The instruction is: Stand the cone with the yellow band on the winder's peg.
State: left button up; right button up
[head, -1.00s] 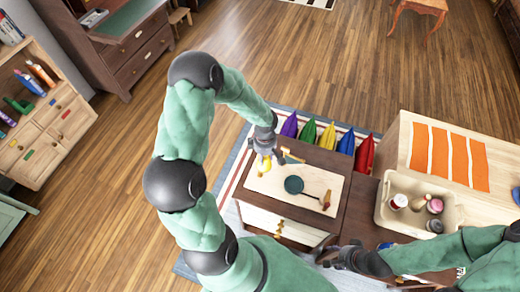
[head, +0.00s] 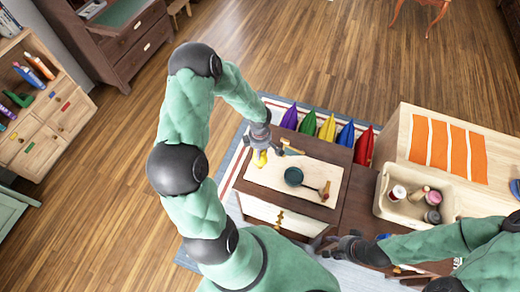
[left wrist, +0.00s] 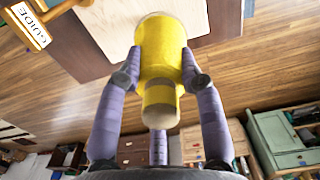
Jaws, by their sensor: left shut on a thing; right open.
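My left gripper (head: 260,150) is shut on a cone with a yellow body (head: 260,159), held at the far left corner of the winder's pale board (head: 262,180). In the left wrist view the cone (left wrist: 162,55) sits between the fingers, its wide end away from the palm and its narrow pale end toward it. Whether it touches the board is unclear. The winder has a dark teal disc (head: 293,176), a crank with a red-brown grip (head: 325,190) and a block marked GUIDE (left wrist: 28,24). I cannot make out the peg. My right gripper (head: 347,247) is open and empty near the bin.
A beige bin (head: 384,207) with several cones or spools stands to the right. An orange-striped cloth (head: 450,148) lies behind it. Coloured bags (head: 327,127) line the table's far side. Wooden floor is free to the left.

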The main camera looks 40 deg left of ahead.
pick_arm(q)
jog(key=shift+f+b, duration=0.5)
jog(key=shift+f, duration=0.65)
jog(key=shift+f+b, duration=1.9)
jog(key=shift+b, duration=0.7)
jog(key=o, duration=1.3)
notch_tip(320, 180, up, 12)
jog(key=shift+r, duration=0.1)
